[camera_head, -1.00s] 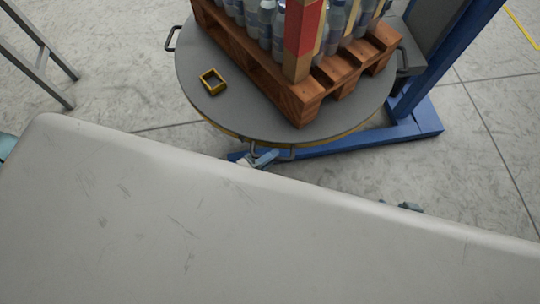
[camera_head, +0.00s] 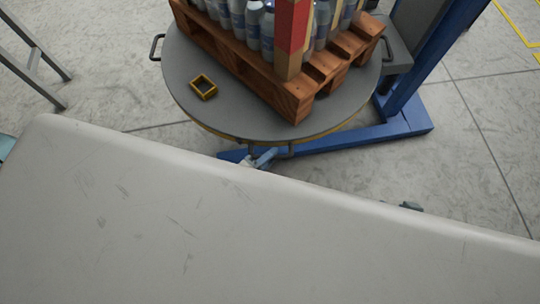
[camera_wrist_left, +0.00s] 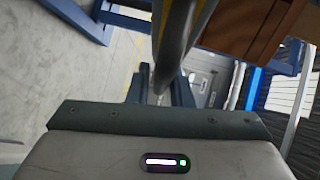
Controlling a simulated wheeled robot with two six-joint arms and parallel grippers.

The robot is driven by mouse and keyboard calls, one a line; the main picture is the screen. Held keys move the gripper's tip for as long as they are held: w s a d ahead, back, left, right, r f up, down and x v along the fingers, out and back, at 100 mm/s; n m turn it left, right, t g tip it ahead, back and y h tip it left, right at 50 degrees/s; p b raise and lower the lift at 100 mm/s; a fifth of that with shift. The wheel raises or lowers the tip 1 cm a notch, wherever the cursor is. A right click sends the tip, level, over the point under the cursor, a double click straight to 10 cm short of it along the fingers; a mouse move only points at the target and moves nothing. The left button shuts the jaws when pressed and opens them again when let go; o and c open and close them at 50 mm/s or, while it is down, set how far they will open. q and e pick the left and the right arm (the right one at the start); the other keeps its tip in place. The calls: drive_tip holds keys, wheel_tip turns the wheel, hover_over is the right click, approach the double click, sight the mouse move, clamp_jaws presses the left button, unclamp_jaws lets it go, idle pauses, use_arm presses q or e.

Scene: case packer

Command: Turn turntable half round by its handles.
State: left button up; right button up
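The round grey turntable (camera_head: 235,112) carries a loaded wooden pallet (camera_head: 292,100). One handle (camera_head: 157,47) stands out at its left edge and another (camera_head: 387,48) at its right edge. A third handle (camera_head: 287,150) is at the near edge, partly hidden. My left gripper (camera_head: 262,159) is at this near handle, mostly hidden behind my pale body cover. In the left wrist view, the grey handle bar (camera_wrist_left: 178,35) runs down between the two fingers (camera_wrist_left: 162,90), which seem closed around it. Only a small part of my right gripper (camera_head: 410,206) seems to show, apart from the turntable.
Bottles (camera_head: 253,22) and a red-and-wood corner post (camera_head: 293,30) stand on the pallet. A blue machine base (camera_head: 400,120) and column stand close on the right. A grey metal stand (camera_head: 40,65) is at left.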

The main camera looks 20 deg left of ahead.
use_arm(q)
drive_tip(key=shift+o, duration=1.4)
drive_tip(key=v, duration=1.1)
drive_tip(key=shift+b, duration=0.3)
use_arm(e)
drive_tip(key=shift+w+a+f+t, duration=0.1)
drive_tip(key=shift+a+f+t, duration=0.15)
drive_tip(key=shift+a+t, duration=0.1)
use_arm(q)
drive_tip(key=shift+w, duration=0.1)
use_arm(e)
drive_tip(key=shift+w, duration=0.1)
